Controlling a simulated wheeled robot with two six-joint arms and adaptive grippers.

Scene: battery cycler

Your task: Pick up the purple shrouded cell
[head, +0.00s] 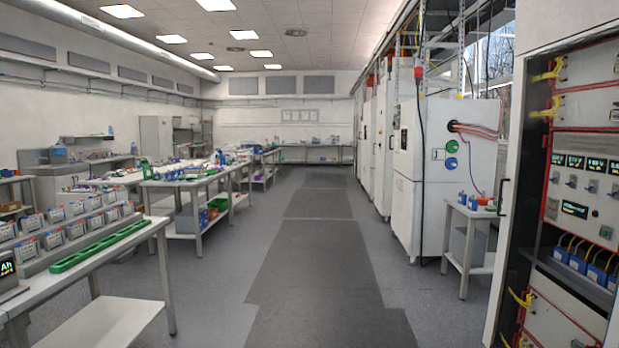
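I cannot make out a purple shrouded cell in the head view. Blue cells with yellow leads (577,262) stand on a shelf inside the open cabinet at the right. Small blue items (473,201), perhaps cells, stand on a small side table (470,212) in front of the white cabinets. Items on the far benches are too small to tell apart. Neither of my grippers is in view.
A near bench (130,240) at the left holds grey units and a long green tray (100,246). Further workbenches (190,182) stand behind it. White cabinets (447,150) line the right. The dark floor strip (320,260) down the middle is clear.

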